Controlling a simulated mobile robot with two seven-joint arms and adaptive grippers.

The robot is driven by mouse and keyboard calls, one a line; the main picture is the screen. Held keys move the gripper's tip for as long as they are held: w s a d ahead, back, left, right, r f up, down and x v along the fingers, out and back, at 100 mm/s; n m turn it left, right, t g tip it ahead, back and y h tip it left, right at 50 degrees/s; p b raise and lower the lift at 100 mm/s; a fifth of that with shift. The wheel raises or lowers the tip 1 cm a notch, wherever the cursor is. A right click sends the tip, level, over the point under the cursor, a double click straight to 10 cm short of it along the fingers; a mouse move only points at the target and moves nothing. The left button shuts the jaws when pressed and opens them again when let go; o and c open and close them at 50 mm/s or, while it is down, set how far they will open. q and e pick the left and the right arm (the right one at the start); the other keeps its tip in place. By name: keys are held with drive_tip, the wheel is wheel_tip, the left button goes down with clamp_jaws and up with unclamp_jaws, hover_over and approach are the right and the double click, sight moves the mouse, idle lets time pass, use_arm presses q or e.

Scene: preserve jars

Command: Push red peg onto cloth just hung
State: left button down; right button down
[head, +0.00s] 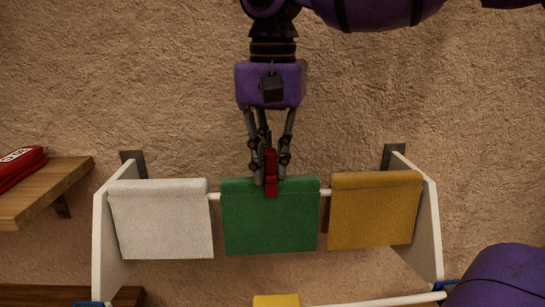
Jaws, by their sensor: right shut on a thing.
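A green cloth (250,225) hangs over the upper white rail (214,197), between a white cloth (160,225) and a mustard-yellow cloth (375,215). My right gripper (265,180) points down at the top edge of the green cloth, near its middle. It is shut on a red peg (271,188). The peg is upright, and its lower end overlaps the front of the green cloth at the rail. I cannot tell how far the peg straddles the rail. My left gripper is not in view.
The rack's white side panels (429,225) stand at both ends of the rail. A lower rail (395,300) carries a yellow item (276,300). Textured wall lies behind.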

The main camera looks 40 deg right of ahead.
sight(272, 150)
drive_tip(key=shift+f, duration=0.1)
drive_tip(key=c, duration=1.7)
unclamp_jaws()
drive_tip(key=shift+o, duration=0.2)
wheel_tip(272, 150, up, 12)
drive_tip(key=shift+s+a+r, duration=0.1)
drive_tip(key=shift+s, duration=0.05)
